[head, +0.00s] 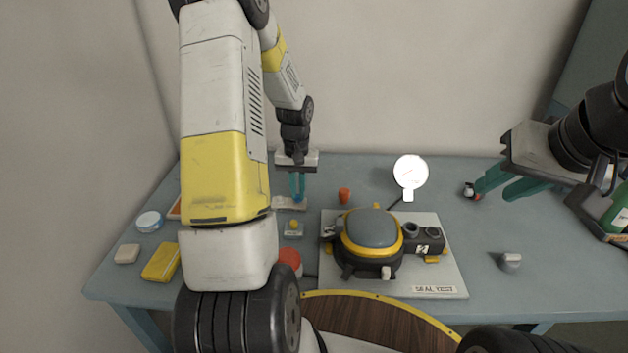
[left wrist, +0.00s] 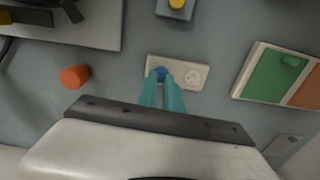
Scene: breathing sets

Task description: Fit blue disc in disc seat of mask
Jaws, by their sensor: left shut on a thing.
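The blue disc (left wrist: 161,71) shows as a small blue patch between the teal fingertips of my left gripper (left wrist: 162,84) in the left wrist view. The gripper is shut on it at a pale tray (left wrist: 193,75); the fingers hide most of the disc. In the head view my left gripper (head: 298,198) points down at the same tray (head: 283,203). The mask (head: 372,228), dark grey with a yellow rim, lies on a light board to the right, beside round black fittings (head: 410,229). I cannot tell which part is the disc seat. My right gripper (head: 492,190) is open.
An orange cylinder (head: 344,195) stands between the tray and a lit white round gauge (head: 410,171). A block with a yellow knob (head: 293,226) is in front of the tray. A small red-and-black item (head: 470,190) is by my right fingertips. A grey knob (head: 510,261) stands at right.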

